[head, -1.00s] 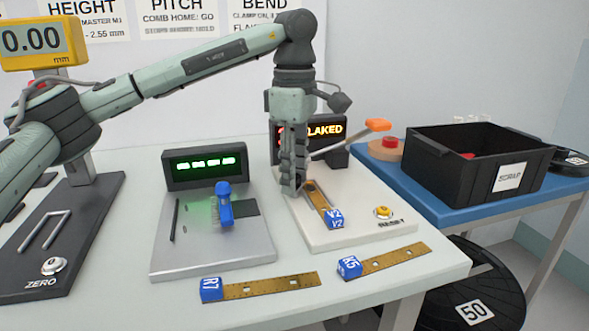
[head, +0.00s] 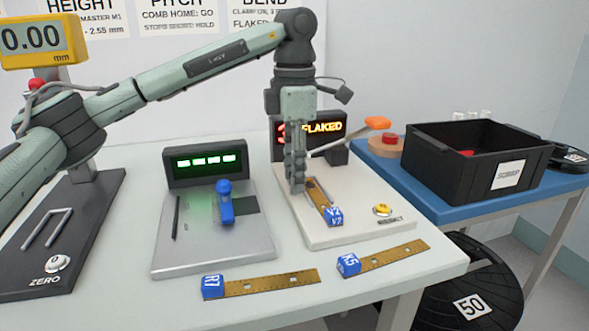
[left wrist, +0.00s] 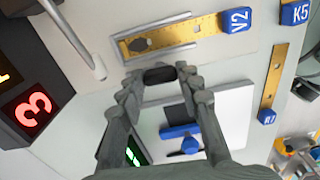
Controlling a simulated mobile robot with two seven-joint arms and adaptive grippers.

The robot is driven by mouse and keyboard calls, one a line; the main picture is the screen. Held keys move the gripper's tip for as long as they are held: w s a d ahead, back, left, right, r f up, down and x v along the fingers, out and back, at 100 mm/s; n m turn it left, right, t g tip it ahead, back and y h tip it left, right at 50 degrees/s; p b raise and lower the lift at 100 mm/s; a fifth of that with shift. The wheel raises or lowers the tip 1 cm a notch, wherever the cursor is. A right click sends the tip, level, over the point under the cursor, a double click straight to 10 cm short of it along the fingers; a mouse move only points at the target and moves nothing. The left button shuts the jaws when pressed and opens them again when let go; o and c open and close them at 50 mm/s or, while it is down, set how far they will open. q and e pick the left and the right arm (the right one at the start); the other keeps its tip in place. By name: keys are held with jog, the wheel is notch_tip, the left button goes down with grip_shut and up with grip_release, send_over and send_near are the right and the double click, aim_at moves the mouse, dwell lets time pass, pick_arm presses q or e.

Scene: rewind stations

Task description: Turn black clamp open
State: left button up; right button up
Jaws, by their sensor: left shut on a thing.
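My left gripper (head: 297,188) points straight down at the rear left of the white bend station (head: 350,238). In the left wrist view its fingers (left wrist: 160,82) are closed on the small black clamp (left wrist: 160,74), at the end of the brass strip marked V2 (left wrist: 180,36). In the head view the fingers hide the clamp. The strip's blue V2 tag (head: 333,216) is at the front end. The strip lies between two thin metal rails. My right gripper is in neither view.
A lever with an orange handle (head: 377,122) rises right of my gripper. Behind is a display (head: 322,130) reading FLAKED. Brass strips R7 (head: 270,283) and K5 (head: 395,256) lie in front. A grey pitch station (head: 205,258) stands left, and a black scrap bin (head: 478,160) right.

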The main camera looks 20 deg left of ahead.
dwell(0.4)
pick_arm(q)
jog(key=o, duration=1.2)
jog(key=shift+c, duration=0.2)
jog(key=shift+r, duration=0.15)
notch_tip(320, 180, up, 12)
